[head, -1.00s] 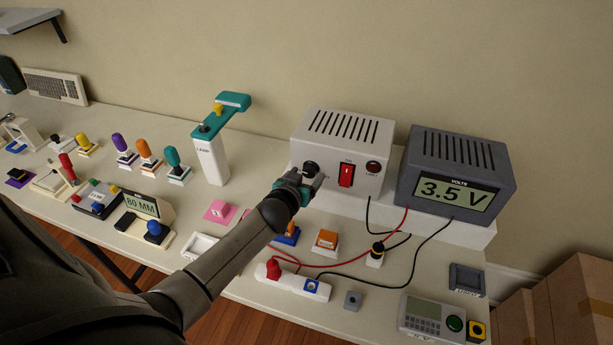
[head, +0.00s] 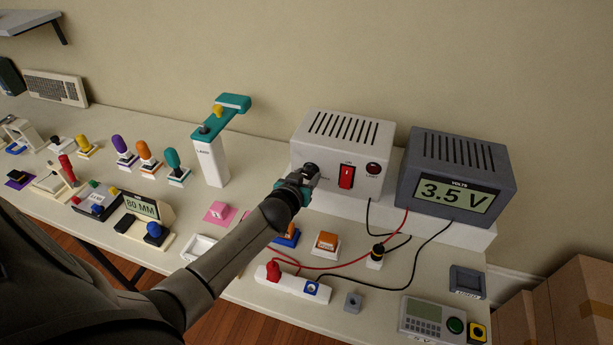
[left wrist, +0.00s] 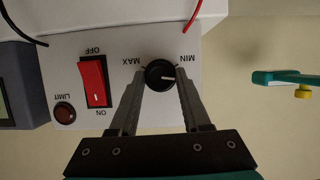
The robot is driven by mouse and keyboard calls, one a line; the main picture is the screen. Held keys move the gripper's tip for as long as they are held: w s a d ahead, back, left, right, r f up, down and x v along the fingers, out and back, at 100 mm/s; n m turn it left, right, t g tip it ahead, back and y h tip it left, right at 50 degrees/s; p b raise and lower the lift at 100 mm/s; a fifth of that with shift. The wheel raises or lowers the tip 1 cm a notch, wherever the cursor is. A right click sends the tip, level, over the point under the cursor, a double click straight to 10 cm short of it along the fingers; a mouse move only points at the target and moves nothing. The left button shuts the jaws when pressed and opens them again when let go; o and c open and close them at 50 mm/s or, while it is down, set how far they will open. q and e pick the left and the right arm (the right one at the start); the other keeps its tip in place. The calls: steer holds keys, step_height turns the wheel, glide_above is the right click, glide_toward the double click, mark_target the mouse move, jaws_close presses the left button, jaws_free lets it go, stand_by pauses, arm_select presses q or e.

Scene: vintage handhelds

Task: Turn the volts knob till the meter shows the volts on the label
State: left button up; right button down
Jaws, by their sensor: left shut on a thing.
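The light grey power supply (head: 340,130) stands on a white riser at the back of the table. Its black volts knob (left wrist: 160,75) has a white pointer line and sits between MIN and MAX marks. My left gripper (head: 303,178) is shut on the knob, a finger on each side in the left wrist view (left wrist: 161,84). The dark grey meter (head: 461,150) to the right reads 3.5 V on its screen (head: 455,195). A handheld (head: 433,318) lies at the front right; a label below it is cut off and I cannot read its number surely. My right gripper is out of view.
The red switch (head: 347,176) and LIMIT lamp (head: 373,169) are right of the knob. Red and black cables run down to a power strip (head: 292,283). Several small coloured controls fill the table's left part.

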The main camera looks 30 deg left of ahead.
arm_select(q)
jaws_close()
steer(key=shift+d+f+m+y+b, duration=0.15)
steer(key=shift+m+y+b, duration=0.3)
steer(key=shift+m+y, duration=0.35)
steer(key=shift+m+y+b, duration=0.7)
steer(key=shift+m+b, duration=0.25)
steer(key=shift+m, duration=0.15)
steer(key=shift+d+m+y+b, duration=0.1)
steer(key=shift+m+y+b, duration=0.3)
steer(key=shift+m+b, duration=0.3)
steer(key=o, duration=1)
jaws_free()
